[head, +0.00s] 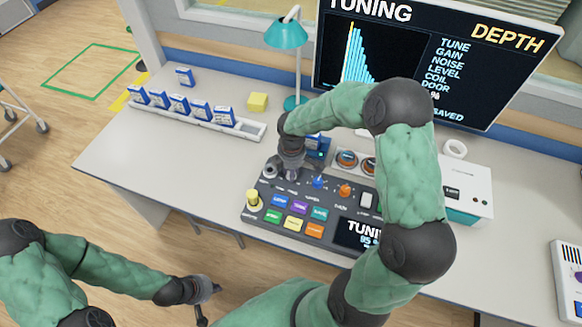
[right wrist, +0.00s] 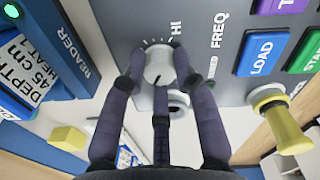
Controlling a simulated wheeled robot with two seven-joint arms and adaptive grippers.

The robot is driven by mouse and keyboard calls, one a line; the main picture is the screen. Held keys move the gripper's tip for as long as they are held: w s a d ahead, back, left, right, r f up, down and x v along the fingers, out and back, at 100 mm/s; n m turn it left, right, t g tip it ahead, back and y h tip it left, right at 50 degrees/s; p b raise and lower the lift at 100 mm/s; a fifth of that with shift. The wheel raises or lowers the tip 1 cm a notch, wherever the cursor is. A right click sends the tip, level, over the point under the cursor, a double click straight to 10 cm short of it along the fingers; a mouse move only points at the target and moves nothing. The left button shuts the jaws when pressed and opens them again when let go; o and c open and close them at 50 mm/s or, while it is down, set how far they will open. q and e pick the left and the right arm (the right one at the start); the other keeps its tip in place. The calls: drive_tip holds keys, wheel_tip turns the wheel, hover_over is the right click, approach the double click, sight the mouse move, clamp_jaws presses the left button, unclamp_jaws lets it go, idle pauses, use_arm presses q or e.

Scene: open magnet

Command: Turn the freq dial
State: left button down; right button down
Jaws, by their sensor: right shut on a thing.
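The freq dial (right wrist: 158,62) is a pale grey round knob on the dark control panel (right wrist: 215,60), with HI and FREQ printed beside it in the right wrist view. My right gripper (right wrist: 160,80) has its fingers closed around the dial. In the head view the right gripper (head: 291,166) points down at the back left of the console (head: 262,213) and hides the dial. My left gripper (head: 206,289) hangs low in front of the desk, away from the console; its fingers are too small to read.
Coloured buttons (head: 299,207) and a yellow plunger knob (head: 253,198) lie in front of the dial. A blue reader (right wrist: 62,45) stands close by. A tray of blue boxes (head: 247,131) and a teal lamp (head: 286,33) stand behind.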

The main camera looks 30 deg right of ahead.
drive_tip(key=shift+s+f+n+p, duration=0.15)
drive_tip(key=shift+n+p, duration=0.15)
drive_tip(key=shift+n, duration=0.2)
drive_tip(key=c, duration=1)
unclamp_jaws()
drive_tip(key=shift+d, duration=0.1)
drive_tip(key=shift+o, duration=0.2)
drive_tip(key=shift+r, duration=0.65)
wheel_tip(320, 180, up, 11)
drive_tip(key=shift+s, duration=0.15)
